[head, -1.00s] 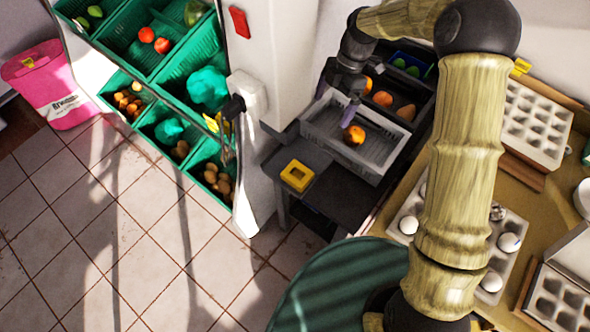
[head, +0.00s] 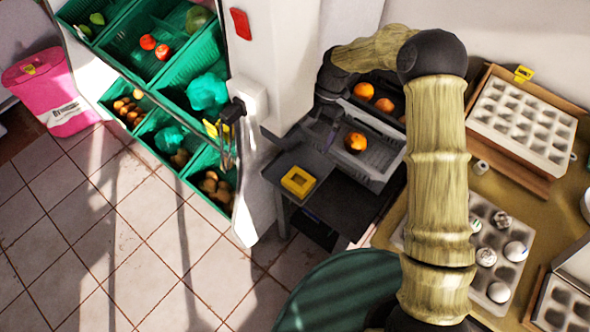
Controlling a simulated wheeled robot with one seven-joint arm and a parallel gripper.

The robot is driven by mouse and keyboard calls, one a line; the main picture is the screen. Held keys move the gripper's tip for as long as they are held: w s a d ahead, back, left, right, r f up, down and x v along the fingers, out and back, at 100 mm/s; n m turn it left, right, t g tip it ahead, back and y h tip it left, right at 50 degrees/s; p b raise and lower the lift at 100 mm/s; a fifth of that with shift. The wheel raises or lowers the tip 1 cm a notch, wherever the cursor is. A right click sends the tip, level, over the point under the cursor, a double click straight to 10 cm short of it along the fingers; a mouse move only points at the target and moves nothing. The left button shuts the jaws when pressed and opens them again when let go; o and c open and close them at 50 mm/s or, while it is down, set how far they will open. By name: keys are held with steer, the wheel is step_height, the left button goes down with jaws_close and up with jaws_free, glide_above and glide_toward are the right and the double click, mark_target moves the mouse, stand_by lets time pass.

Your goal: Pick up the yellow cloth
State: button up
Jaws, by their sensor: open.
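A small yellow thing (head: 211,128) hangs beside the white pillar, at the right edge of the green crates. It may be the yellow cloth, but it is too small to tell. A yellow square piece (head: 298,181) with a darker middle lies on the grey stand and looks stiff. My gripper (head: 331,132) is open and points down near the left end of the grey crate (head: 383,177). It is above and to the right of the yellow square, apart from it. Its fingertips are small and partly lost against the crate.
An orange fruit (head: 355,142) lies in the grey crate. The white pillar (head: 290,70) stands between my gripper and the green crates (head: 150,88). Egg trays (head: 520,118) are on the right-hand table. A pink bin (head: 50,90) is far left. The tiled floor is clear.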

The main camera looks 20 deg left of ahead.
steer(key=p+x, duration=0.1)
steer(key=x, duration=0.6)
steer(key=shift+p+x, duration=0.75)
steer(key=shift+x, duration=1.85)
steer(key=c, duration=1)
steer(key=shift+r, duration=0.15)
